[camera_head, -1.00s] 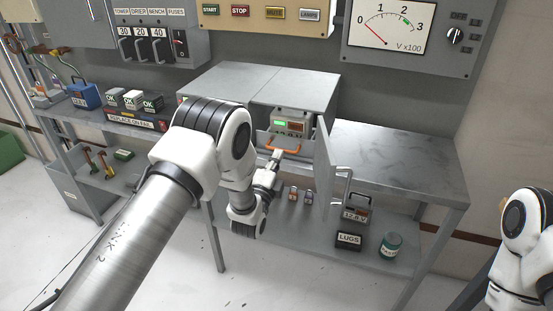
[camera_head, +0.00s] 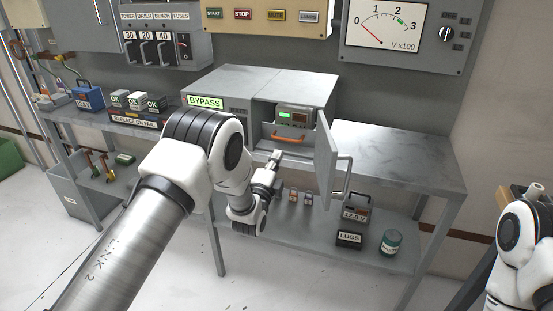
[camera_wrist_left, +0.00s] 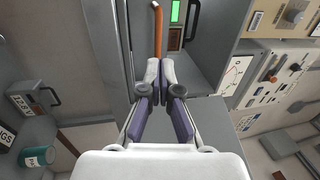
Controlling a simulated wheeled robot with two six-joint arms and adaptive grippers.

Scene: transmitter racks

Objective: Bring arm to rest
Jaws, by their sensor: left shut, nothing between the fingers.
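My left arm reaches in from the lower left, and its gripper (camera_head: 274,160) is in front of the open cabinet (camera_head: 290,85) on the bench. In the left wrist view the fingers (camera_wrist_left: 154,72) are closed together with nothing between them.
The cabinet door (camera_head: 324,160) stands open to the right of the gripper. The right bench top (camera_head: 395,155) is clear. On the lower shelf are a 12.8 V battery (camera_head: 355,207), a LUGS box (camera_head: 348,239) and a teal can (camera_head: 391,242).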

